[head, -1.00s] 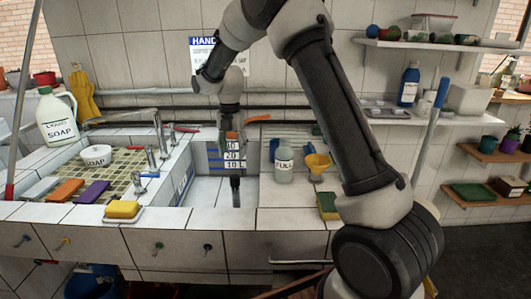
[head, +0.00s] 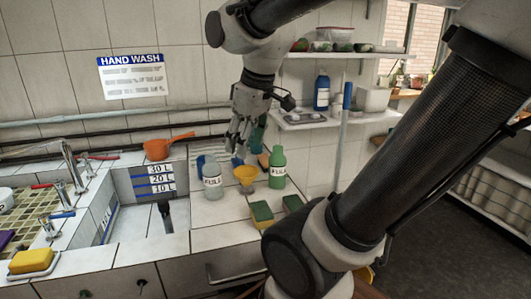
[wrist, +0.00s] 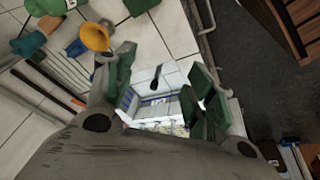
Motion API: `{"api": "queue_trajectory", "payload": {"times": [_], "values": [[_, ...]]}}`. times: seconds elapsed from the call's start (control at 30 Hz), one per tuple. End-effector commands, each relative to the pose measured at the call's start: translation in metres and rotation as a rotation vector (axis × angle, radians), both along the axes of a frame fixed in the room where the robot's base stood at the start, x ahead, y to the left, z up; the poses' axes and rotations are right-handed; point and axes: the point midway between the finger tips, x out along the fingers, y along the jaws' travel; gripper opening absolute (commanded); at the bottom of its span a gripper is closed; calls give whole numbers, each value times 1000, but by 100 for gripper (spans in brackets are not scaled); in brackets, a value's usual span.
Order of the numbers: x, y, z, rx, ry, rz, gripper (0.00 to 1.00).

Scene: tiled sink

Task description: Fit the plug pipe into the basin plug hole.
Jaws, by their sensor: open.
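The plug pipe (head: 166,214) is a dark, narrow piece standing roughly upright in the white-tiled basin (head: 135,222). It also shows as a small dark shape in the wrist view (wrist: 155,77). I cannot tell whether its lower end sits in the plug hole, which is hidden. My gripper (head: 238,150) hangs to the right of the basin, above and behind the worktop bottles, apart from the pipe. In the wrist view my gripper (wrist: 161,88) has its green-padded fingers spread wide with nothing between them; the basin shows far beyond the gap.
A white FULL bottle (head: 212,180), a yellow funnel (head: 246,175) and a green bottle (head: 277,168) stand below my gripper. An orange scoop (head: 160,148) is behind the basin. Sponges (head: 262,214) lie at the worktop's front right. A shelf (head: 330,118) is close on the right.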

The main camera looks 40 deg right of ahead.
Motion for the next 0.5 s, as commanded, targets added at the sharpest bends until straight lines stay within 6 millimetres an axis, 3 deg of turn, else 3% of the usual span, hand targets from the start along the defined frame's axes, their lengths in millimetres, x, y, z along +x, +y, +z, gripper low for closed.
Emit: {"api": "queue_trajectory", "payload": {"times": [0.1,0.2,0.5], "values": [[-35,-7,-7,64,-35,-205,55],[-52,-9,-13,100,-49,-313,55],[-60,-10,-17,123,-56,-378,55]]}}
